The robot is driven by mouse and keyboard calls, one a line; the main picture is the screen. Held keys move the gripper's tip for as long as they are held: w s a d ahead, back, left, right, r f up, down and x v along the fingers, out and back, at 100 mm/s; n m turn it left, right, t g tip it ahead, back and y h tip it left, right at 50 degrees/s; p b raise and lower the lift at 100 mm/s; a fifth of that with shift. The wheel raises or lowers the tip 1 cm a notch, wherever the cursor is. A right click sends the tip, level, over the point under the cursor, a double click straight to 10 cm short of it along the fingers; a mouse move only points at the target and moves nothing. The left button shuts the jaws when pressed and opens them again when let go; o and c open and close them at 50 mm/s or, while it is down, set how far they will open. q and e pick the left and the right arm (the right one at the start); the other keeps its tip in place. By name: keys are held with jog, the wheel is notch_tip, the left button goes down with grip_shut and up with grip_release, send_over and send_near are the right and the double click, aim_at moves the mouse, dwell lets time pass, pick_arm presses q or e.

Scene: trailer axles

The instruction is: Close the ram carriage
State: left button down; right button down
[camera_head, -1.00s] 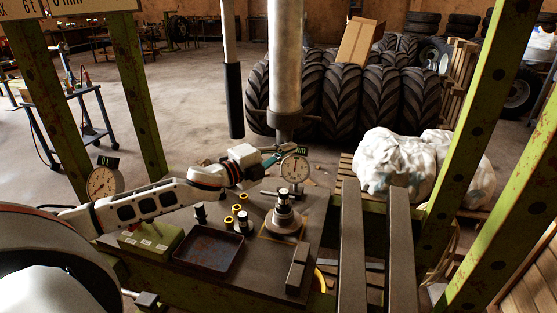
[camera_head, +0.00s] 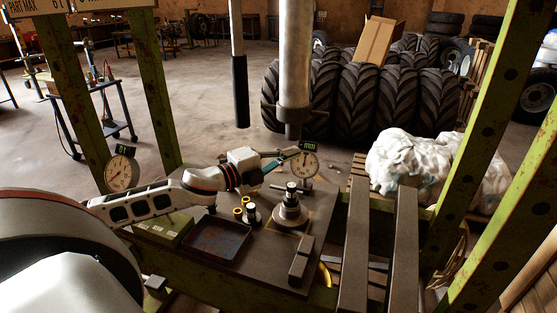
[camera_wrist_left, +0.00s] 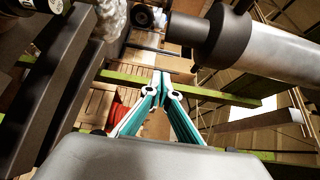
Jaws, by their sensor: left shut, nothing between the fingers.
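The ram (camera_head: 294,60), a silver vertical cylinder with a dark lower end, hangs above the press bed. Its upper part and carriage are cut off by the top of the picture. A black-gripped rod (camera_head: 240,90) hangs to its left. My left gripper (camera_head: 280,158) is shut and empty, below and slightly left of the ram's lower end, close to the right dial gauge. In the left wrist view the teal fingers (camera_wrist_left: 161,75) meet at their tips, and the ram's dark collar (camera_wrist_left: 210,38) is at upper right, apart from them. My right gripper is not in view.
Dial gauges (camera_head: 122,173) (camera_head: 305,166) stand at left and right. Green posts (camera_head: 490,130) frame the space. Two dark bars (camera_head: 402,250) lie at right.

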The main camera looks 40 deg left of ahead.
pick_arm(q)
jog(key=shift+v, duration=2.05)
jog(key=s+a+f+n+y, duration=0.1)
jog(key=s+f+n+y, duration=0.3)
jog(key=f, duration=0.5)
jog(key=s+d+f+n+g+y, duration=0.25)
jog(key=s+f+n+g, duration=0.25)
jog(key=s+f, duration=0.45)
jog(key=s+d+f+n+g+y, duration=0.2)
jog(key=s+f+n+g+y, duration=0.25)
jog(key=s+f, duration=0.5)
jog(key=d+f+n+t+h, duration=0.1)
jog(key=d+f+n+h, duration=0.1)
jog(key=d+f+h, duration=0.2)
jog(key=d+f+n+t+h, duration=0.1)
jog(key=d+f+h, duration=0.3)
jog(key=d+f, duration=0.4)
jog(key=d+t, duration=0.1)
jog(key=d, duration=0.3)
jog(key=shift+w+d+f+n, duration=0.2)
jog(key=shift+w+d+n, duration=0.05)
jog(key=shift+d+n, duration=0.1)
